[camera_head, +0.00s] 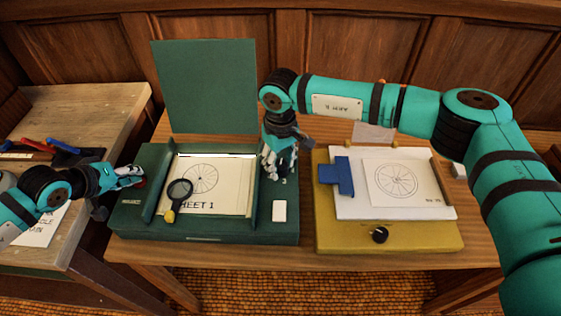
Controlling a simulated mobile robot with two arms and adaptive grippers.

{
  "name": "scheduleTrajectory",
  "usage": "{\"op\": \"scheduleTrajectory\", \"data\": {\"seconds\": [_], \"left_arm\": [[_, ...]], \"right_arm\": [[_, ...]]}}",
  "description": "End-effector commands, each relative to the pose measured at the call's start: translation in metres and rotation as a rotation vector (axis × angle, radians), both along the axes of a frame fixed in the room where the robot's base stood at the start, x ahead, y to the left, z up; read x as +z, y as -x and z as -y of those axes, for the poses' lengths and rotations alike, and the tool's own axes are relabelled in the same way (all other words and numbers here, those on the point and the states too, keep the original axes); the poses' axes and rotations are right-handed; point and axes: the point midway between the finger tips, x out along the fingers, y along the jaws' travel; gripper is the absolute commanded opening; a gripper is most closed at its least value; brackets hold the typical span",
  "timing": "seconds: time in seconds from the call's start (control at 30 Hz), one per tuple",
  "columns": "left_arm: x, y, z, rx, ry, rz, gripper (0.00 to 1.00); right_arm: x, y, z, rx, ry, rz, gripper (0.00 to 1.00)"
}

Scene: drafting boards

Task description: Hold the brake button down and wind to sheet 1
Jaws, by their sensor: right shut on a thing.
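The green drafting box (190,231) stands on the table, with a paper sheet (235,172) in its window that reads "SHEET 1" under a spoked-wheel drawing. My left gripper (138,174) is at the box's left side. A bit of red, apparently the brake button (141,184), shows right at its fingertips; contact is hard to tell. The left finger opening is unclear. My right gripper (280,172) points down at the box's right side, shut on what seems to be the winding knob, which its fingers hide.
A magnifier (179,190) with a yellow handle lies over the sheet's left part. A white card (279,211) is on the box's front right. A yellow board (345,236) with a blue clip (341,177) stands at the right. A green panel (205,85) rises behind.

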Motion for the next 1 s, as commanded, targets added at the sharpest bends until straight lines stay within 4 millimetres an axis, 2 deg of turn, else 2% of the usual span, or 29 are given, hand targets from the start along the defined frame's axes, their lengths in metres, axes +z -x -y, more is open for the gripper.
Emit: {"op": "scheduleTrajectory", "data": {"seconds": [0.4,0.93,0.97,1.0], "left_arm": [[-0.002,0.0009,-0.0003,0.001,-0.001,-0.004,0.0],[-0.002,0.001,-0.0002,0.001,-0.001,-0.004,0.0],[-0.002,0.001,-0.0002,0.001,-0.001,-0.004,0.0],[-0.002,0.0009,-0.0003,0.001,-0.001,-0.004,0.0]], "right_arm": [[-0.001,0.0007,0.0003,0.18,0.002,-0.003,0.06],[-0.0011,0.0009,0.0003,0.202,0.002,-0.003,0.06],[-0.0011,0.0009,0.0003,0.202,0.002,-0.003,0.41],[-0.0011,0.0009,0.0002,0.202,0.002,-0.003,0.46]]}}
